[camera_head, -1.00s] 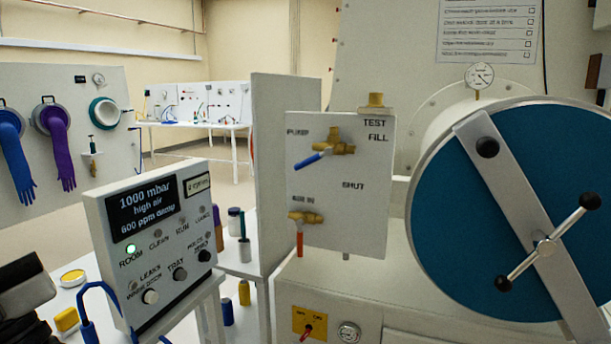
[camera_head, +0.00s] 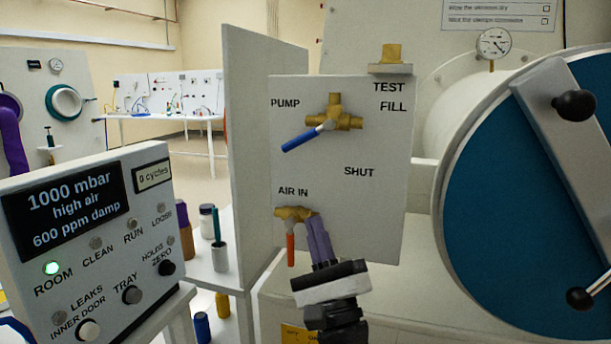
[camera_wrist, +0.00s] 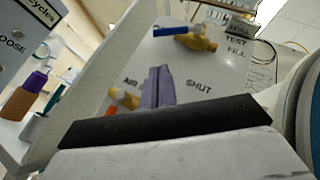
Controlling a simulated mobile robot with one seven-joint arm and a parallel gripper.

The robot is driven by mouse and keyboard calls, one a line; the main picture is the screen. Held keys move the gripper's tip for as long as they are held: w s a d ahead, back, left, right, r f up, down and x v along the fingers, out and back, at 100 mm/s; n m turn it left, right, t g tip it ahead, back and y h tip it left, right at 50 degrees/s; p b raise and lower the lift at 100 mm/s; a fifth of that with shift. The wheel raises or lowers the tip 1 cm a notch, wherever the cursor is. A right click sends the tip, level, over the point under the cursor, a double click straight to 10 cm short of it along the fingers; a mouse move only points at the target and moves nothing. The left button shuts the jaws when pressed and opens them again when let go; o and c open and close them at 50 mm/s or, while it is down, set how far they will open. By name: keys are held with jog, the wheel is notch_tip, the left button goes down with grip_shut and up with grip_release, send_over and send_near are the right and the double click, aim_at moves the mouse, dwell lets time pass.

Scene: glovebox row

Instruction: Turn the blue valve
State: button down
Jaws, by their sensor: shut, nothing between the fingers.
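The blue valve has a blue lever handle (camera_head: 307,138) on a brass body (camera_head: 340,118), mounted on the white panel between the labels PUMP, TEST, FILL and SHUT. The lever slants down to the left, toward no label. In the wrist view the blue handle (camera_wrist: 170,31) and brass body (camera_wrist: 198,40) show at the top. My gripper (camera_head: 313,219) is shut and empty, its purple fingers pointing up in front of the panel, below the blue valve and apart from it. In the wrist view the fingers (camera_wrist: 158,80) point toward the panel.
The orange-handled AIR IN valve (camera_head: 291,248) is close left of my fingers; I cannot tell whether they touch. A white upright board (camera_head: 255,150) stands left of the panel. A large blue round door (camera_head: 520,210) with a crossbar is at right. A display box (camera_head: 90,245) reads 1000 mbar.

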aim_at(307, 136)
jog(key=w+r+p, duration=0.2)
jog(key=r, duration=0.1)
jog(key=w+a+r+m+p, duration=0.1)
jog(key=w+r+p, duration=0.1)
jog(key=r, duration=0.1)
jog(key=w+r+m+p, duration=0.1)
jog(key=w+r+p, duration=0.1)
jog(key=r, duration=0.1)
jog(key=shift+w+a+r+h, duration=0.3)
jog(key=shift+w+a, duration=0.05)
jog(key=shift+p, duration=0.3)
jog(key=shift+a+r+m+t+h+p, duration=0.2)
jog(key=shift+m+t+h+p, duration=0.2)
jog(key=shift+m+h, duration=0.35)
jog(key=shift+w+a+m+h, duration=0.1)
jog(key=shift+m+h, duration=0.15)
jog(key=shift+m, duration=0.1)
